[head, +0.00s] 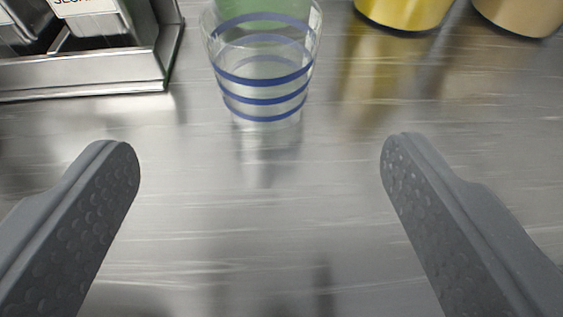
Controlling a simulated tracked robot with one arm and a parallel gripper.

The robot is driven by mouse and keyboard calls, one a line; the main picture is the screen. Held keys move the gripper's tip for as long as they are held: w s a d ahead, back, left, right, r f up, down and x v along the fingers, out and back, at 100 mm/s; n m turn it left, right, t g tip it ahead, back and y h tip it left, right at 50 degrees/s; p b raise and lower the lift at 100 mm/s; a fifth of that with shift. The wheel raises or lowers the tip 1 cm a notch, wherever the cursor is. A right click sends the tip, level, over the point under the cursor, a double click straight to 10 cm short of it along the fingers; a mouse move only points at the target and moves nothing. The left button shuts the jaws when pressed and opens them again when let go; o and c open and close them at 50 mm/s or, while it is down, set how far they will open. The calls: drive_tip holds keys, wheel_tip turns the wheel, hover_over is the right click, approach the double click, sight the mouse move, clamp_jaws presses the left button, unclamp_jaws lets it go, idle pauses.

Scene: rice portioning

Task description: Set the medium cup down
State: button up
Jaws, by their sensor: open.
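A clear cup with blue stripes (262,92) stands upright on the metal counter (260,225), at the top middle of the head view. Its upper part is cut off by the frame edge, and something green shows in or behind it. I cannot tell whether it is the medium cup. My gripper (260,165) is wide open and empty. Its two grey fingers lie at the left and right, nearer to me than the cup, and do not touch it.
A metal tray (90,85) with white labelled items (92,15) stands at the upper left. A yellow container (404,12) and a tan container (520,14) stand at the upper right. The counter between my fingers is clear.

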drive_tip(key=shift+s, duration=0.1)
wheel_tip(320, 180, up, 22)
drive_tip(key=t, duration=0.1)
drive_tip(key=s+r, duration=0.6)
drive_tip(key=r, duration=0.4)
drive_tip(key=s+r, duration=0.7)
drive_tip(key=r, duration=0.3)
drive_tip(key=shift+s+d+r+t, duration=0.2)
drive_tip(key=shift+s+t, duration=0.1)
drive_tip(key=shift+t, duration=0.1)
